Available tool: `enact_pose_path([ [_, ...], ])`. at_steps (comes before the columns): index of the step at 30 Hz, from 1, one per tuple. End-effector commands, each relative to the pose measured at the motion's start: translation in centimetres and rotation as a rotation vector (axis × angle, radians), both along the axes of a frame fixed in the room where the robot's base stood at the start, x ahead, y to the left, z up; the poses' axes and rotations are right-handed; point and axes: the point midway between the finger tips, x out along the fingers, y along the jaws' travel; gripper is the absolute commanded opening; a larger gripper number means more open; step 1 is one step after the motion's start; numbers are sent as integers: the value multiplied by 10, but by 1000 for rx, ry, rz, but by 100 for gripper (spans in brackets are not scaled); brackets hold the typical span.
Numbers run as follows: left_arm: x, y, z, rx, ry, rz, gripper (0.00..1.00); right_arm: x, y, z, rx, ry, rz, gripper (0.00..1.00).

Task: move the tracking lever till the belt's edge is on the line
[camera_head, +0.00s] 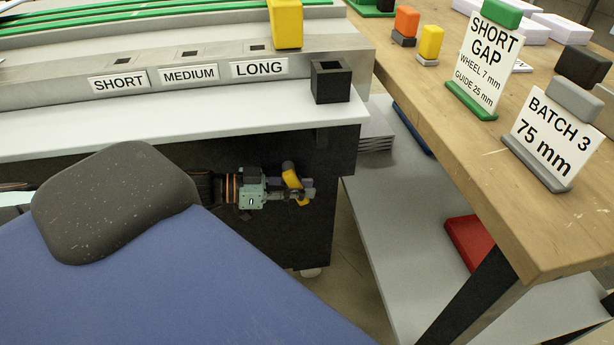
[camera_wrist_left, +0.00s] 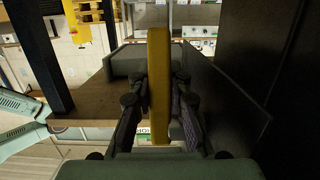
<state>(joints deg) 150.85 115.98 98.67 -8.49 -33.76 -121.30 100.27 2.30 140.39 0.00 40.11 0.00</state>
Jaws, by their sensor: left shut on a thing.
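A yellow lever (camera_head: 293,182) is on the dark front of the machine, below its white ledge. My left gripper (camera_head: 303,190) is at the lever, and its fingers are shut on it. In the left wrist view the yellow lever (camera_wrist_left: 158,85) stands as a long upright bar between the two dark fingers. The lever's mount is hidden. I cannot make out the belt's edge or a line in either view. My right gripper is not in view.
The white ledge (camera_head: 200,128) is above my left gripper, and a black square holder (camera_head: 331,82) stands by its right end. A wooden table (camera_head: 470,140) at right bears signs and blocks. Below it, a grey shelf (camera_head: 385,235) holds a red item (camera_head: 468,240).

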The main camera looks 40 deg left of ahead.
Motion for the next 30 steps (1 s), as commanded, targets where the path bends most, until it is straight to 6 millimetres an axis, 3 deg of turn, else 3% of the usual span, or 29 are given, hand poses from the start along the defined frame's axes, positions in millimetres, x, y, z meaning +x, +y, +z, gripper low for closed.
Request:
enact_pose_path([
  [11,-3,2,-1,-3,4,-9,0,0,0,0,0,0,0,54],
  [12,-3,2,-1,-3,4,-9,19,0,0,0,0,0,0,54],
  [15,-3,2,-1,-3,4,-7,27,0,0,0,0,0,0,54],
  [30,-1,-1,1,-3,0,-5,28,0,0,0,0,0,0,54],
])
